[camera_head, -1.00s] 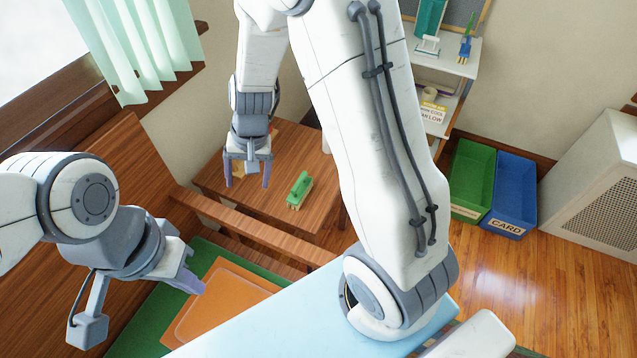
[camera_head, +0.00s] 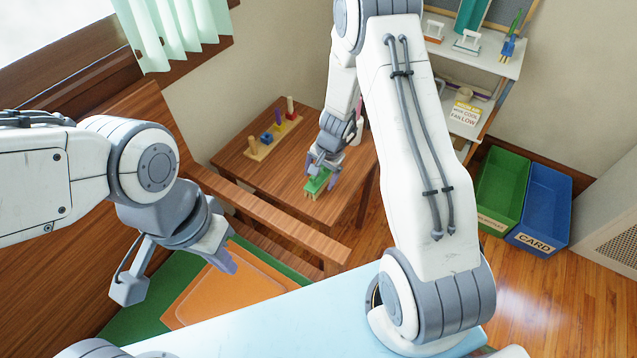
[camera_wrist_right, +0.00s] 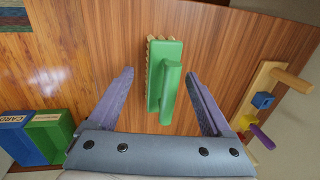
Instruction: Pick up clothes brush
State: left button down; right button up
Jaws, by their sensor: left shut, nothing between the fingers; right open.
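The clothes brush (camera_head: 315,184) is green with tan bristles and lies on the small wooden table (camera_head: 290,179). It also shows in the right wrist view (camera_wrist_right: 164,78), its bristles along the left side. My right gripper (camera_head: 321,172) is at the brush in the head view. In the right wrist view, its open fingers (camera_wrist_right: 160,82) stand on either side of the brush's lower part, with a gap on both sides. My left gripper (camera_head: 228,254) is shut and empty, over the orange mat at lower left, away from the brush.
A wooden peg board (camera_head: 262,149) with coloured pieces stands on the table's far left side. A wooden bench rail (camera_head: 270,215) runs in front of the table. A green bin (camera_head: 501,190) and a blue bin (camera_head: 542,210) stand on the floor at right, below a shelf (camera_head: 470,110).

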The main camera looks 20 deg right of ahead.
jog(key=f, duration=0.2)
jog(key=shift+w+a+f+b, duration=0.2)
jog(key=shift+f+b, duration=0.1)
jog(key=shift+f, duration=0.1)
pick_arm(q)
jog(key=shift+f, duration=0.65)
pick_arm(e)
grip_shut()
jog(key=shift+r, duration=0.1)
